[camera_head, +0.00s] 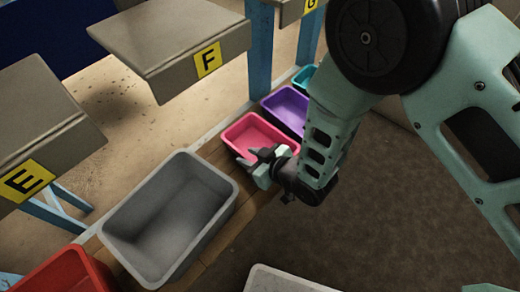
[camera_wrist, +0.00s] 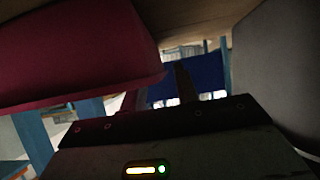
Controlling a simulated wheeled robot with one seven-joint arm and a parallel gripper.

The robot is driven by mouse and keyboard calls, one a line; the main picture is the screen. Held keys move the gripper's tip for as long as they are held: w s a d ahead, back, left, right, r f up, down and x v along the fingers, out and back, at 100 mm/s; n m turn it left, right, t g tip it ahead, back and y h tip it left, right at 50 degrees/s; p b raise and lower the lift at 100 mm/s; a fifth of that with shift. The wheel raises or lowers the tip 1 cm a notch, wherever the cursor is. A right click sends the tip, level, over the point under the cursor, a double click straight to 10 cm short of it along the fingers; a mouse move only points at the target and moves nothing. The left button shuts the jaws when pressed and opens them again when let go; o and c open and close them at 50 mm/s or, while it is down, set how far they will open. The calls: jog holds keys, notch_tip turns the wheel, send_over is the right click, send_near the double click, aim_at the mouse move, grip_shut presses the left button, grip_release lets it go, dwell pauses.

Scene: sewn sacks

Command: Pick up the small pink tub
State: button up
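The small pink tub (camera_head: 245,128) stands on a wooden ledge in the head view, between a grey tub and a purple tub. My gripper (camera_head: 254,157) is at its near right side, and its fingers overlap the tub's front edge in the picture. The fingers look apart, with nothing clearly held between them. In the wrist view the pink tub (camera_wrist: 75,50) fills the upper left, close to the camera. My gripper (camera_wrist: 157,95) shows two separated fingers there, one near the tub's edge. I cannot tell whether they touch the tub.
A large empty grey tub (camera_head: 165,210) stands close on the near left, and its wall (camera_wrist: 280,70) fills the wrist view's right. A purple tub (camera_head: 288,108) and a teal tub (camera_head: 303,77) stand beyond. A red tub (camera_head: 65,275) is at lower left. Shelves and blue posts (camera_head: 258,50) rise behind.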

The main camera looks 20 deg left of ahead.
jog(key=shift+w+a+f, duration=0.15)
jog(key=shift+a, duration=0.15)
grip_shut()
